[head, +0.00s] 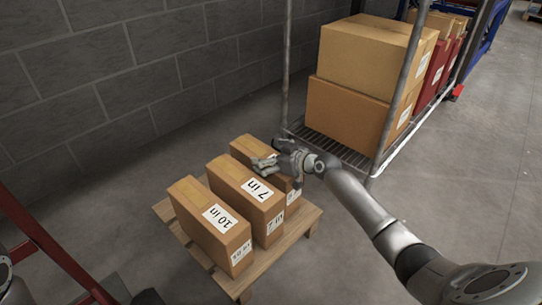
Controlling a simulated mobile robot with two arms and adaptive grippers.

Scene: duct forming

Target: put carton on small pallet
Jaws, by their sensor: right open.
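A small wooden pallet (240,284) stands on the floor at the lower middle of the head view. Three brown cartons stand in a row on it. The front one (190,207) is labelled 10 in, and the middle one (232,185) is labelled 7 in. The back carton (242,150) is partly hidden by my right gripper. My right gripper (264,163) is open at the top of the back carton; I cannot tell whether it touches it. My left gripper is not in view.
A wire rack (342,152) with metal posts stands behind and right of the pallet, holding large cartons (362,62) and red boxes (437,72). A grey block wall (130,60) runs along the left. A red frame (50,245) is at lower left. Floor at right is clear.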

